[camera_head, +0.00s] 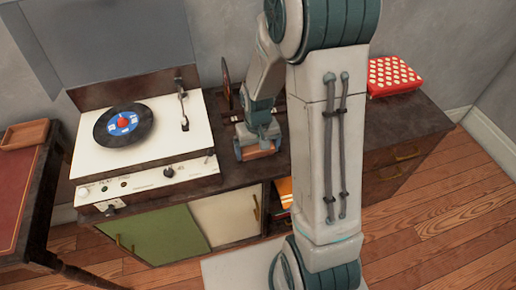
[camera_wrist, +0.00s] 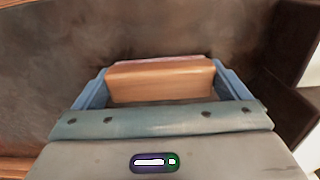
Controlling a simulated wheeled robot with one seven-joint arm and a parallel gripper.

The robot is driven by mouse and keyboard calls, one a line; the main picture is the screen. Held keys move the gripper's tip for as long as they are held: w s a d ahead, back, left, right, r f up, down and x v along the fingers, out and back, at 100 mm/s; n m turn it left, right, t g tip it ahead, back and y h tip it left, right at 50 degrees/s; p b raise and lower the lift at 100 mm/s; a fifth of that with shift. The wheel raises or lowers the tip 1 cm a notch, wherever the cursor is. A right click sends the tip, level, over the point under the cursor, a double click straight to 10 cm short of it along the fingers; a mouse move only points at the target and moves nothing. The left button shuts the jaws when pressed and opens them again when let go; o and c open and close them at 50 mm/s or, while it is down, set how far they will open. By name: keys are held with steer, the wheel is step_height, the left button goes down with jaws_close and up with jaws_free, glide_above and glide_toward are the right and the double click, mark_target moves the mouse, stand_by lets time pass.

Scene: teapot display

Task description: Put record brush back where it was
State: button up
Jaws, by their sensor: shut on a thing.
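The record brush (camera_wrist: 160,82) is a wooden block with a thin reddish strip along its far edge, seen in the wrist view. My gripper (camera_wrist: 161,74) is shut on it, with a blue finger at each end. In the head view my gripper (camera_head: 257,143) points down over the dark cabinet top (camera_head: 232,174), right of the record player (camera_head: 150,150). The brush (camera_head: 259,153) shows there as a small reddish-brown piece at the fingertips. It is low over the cabinet top; whether it touches cannot be told.
A dark upright rack with a record (camera_head: 226,80) stands behind my gripper, partly hidden by my arm. A red dotted box (camera_head: 394,76) lies at the cabinet's right end. A table with a wooden tray (camera_head: 25,134) is at the left.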

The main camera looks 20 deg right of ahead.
mark_target(258, 148)
steer(key=shift+f, duration=0.2)
steer(key=shift+f, duration=0.15)
steer(key=o, duration=0.6)
step_height(258, 148, up, 12)
steer(key=p, duration=0.1)
steer(key=s+r, duration=0.2)
steer(key=s, duration=0.2)
steer(key=s+r+t, duration=0.1)
steer(key=s+r, duration=0.2)
steer(key=s, duration=0.2)
steer(key=s+r+t, duration=0.1)
steer(key=s+r, duration=0.2)
steer(key=s, duration=0.1)
steer(key=shift+s+r, duration=0.15)
steer(key=shift+s, duration=0.2)
